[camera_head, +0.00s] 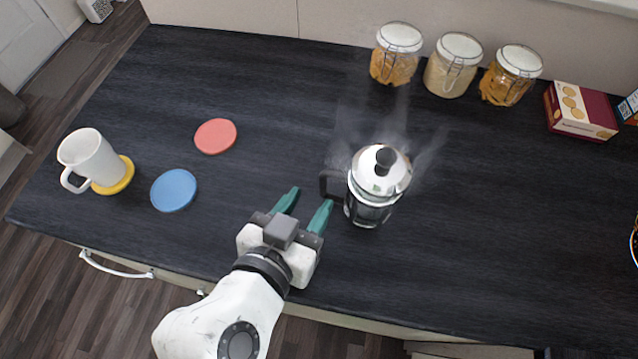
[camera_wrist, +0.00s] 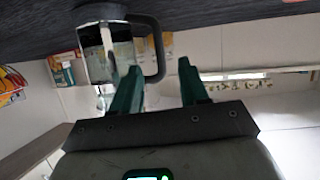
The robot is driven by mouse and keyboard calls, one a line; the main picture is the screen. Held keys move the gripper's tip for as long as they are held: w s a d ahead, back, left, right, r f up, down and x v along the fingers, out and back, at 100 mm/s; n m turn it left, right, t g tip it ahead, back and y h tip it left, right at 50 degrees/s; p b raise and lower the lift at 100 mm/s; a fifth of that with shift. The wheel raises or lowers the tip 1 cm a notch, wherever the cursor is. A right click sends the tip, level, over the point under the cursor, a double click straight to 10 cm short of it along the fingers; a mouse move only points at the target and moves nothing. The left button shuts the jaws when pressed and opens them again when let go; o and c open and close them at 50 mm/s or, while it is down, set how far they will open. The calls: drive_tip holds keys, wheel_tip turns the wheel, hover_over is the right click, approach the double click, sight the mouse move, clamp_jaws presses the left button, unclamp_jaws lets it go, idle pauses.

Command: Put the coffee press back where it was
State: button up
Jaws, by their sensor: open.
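The coffee press (camera_head: 378,183) stands upright on the dark counter, right of the middle in the head view. It has a shiny lid with a black knob and a dark handle on its left side. My gripper (camera_head: 306,207) is open and empty, just left of the press, with its teal fingertips short of the handle. In the wrist view the press (camera_wrist: 98,50) appears upside down, its handle beyond and between the open fingers of my gripper (camera_wrist: 160,80). The picture does not show contact. Three coasters lie on the left: red (camera_head: 215,136), blue (camera_head: 174,190) and yellow (camera_head: 118,178).
A white mug (camera_head: 90,157) stands on the yellow coaster, covering part of it. Three glass jars (camera_head: 452,66) and a red box (camera_head: 580,111) line the back of the counter (camera_head: 480,240).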

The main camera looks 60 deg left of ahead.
drive_tip(key=shift+v, duration=1.9)
